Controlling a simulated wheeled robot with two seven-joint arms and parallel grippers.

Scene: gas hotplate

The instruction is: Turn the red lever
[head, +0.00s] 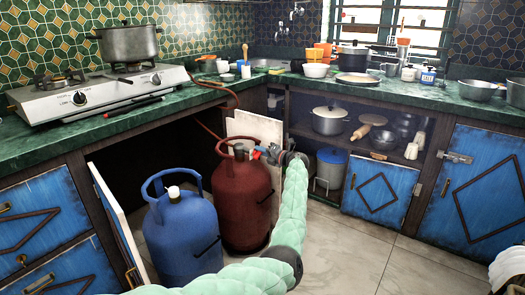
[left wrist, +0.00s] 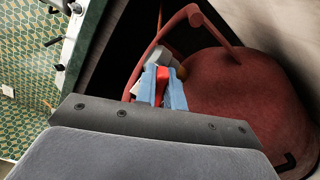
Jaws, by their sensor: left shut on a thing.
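The red gas cylinder (head: 243,200) stands on the floor under the counter, beside a blue cylinder (head: 180,232). The small red lever (head: 256,154) is on the regulator at the top of the red cylinder. In the left wrist view, the red lever (left wrist: 162,76) shows between the blue fingertips of my left gripper (left wrist: 162,88). The gripper is shut on it, inside the cylinder's collar ring (left wrist: 165,40). In the head view, my left gripper (head: 272,153) reaches the regulator from the right. The fingers partly hide the lever and valve. My right gripper is not in view.
An orange hose (head: 232,98) runs from the regulator up to the stove (head: 105,92), where a lidded pot (head: 128,44) stands. An open blue door (head: 118,235) is left of the cylinders. Tiled floor (head: 340,245) is free at the right.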

